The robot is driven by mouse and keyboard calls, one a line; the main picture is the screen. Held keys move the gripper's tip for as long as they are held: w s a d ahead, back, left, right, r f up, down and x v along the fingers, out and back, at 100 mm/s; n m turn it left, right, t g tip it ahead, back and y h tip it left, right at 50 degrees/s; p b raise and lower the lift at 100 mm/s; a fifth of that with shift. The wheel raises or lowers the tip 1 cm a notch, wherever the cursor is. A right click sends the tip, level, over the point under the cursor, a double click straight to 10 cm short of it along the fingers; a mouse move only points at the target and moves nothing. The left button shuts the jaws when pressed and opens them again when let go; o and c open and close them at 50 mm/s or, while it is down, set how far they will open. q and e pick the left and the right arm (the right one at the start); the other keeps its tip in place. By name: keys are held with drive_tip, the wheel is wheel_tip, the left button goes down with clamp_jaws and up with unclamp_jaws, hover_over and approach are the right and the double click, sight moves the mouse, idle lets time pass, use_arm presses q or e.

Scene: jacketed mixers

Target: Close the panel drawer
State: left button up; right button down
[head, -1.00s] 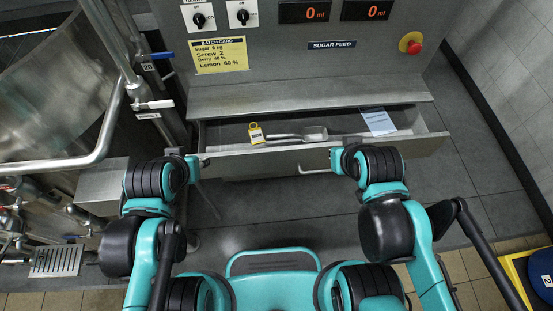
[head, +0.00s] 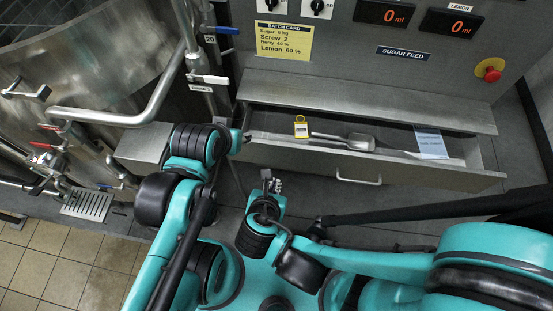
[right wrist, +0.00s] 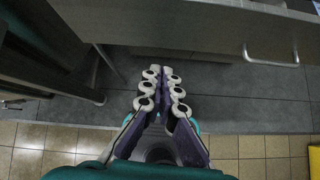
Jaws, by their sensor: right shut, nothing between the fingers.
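The panel drawer (head: 400,172) stands open below the grey panel, its front pulled out toward me. Its bar handle (head: 358,181) is on the front and also shows in the right wrist view (right wrist: 272,56). A metal scoop (head: 358,142), a yellow tag (head: 301,127) and a pale paper (head: 431,143) lie inside. My right gripper (head: 271,183) is shut and empty, below and left of the handle, apart from the drawer. In the right wrist view its fingers (right wrist: 161,88) point toward the dark floor. My left gripper (head: 243,138) is at the drawer's left front corner; its fingers are too small to read, and contact is unclear.
Pipes and a steel tank (head: 90,60) stand at the left, with a steel box (head: 143,143) beside the drawer. The panel above carries a batch card (head: 284,40), displays and a red stop button (head: 489,69). Dark floor lies below the drawer.

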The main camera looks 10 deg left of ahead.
drive_tip(key=n, duration=0.1)
drive_tip(key=b, duration=0.5)
approach(278, 158)
drive_tip(key=shift+n, duration=0.3)
drive_tip(key=x, duration=0.3)
drive_tip(key=s+f+x, duration=0.1)
drive_tip(key=x, duration=0.1)
drive_tip(key=shift+w+d+f, duration=0.1)
drive_tip(key=shift+w+f, duration=0.05)
drive_tip(key=shift+w, duration=0.6)
drive_tip(key=w, duration=1.2)
drive_tip(key=w+b, duration=0.1)
drive_tip(key=w, duration=0.5)
drive_tip(key=shift+w+a, duration=0.35)
drive_tip(key=shift+a, duration=0.05)
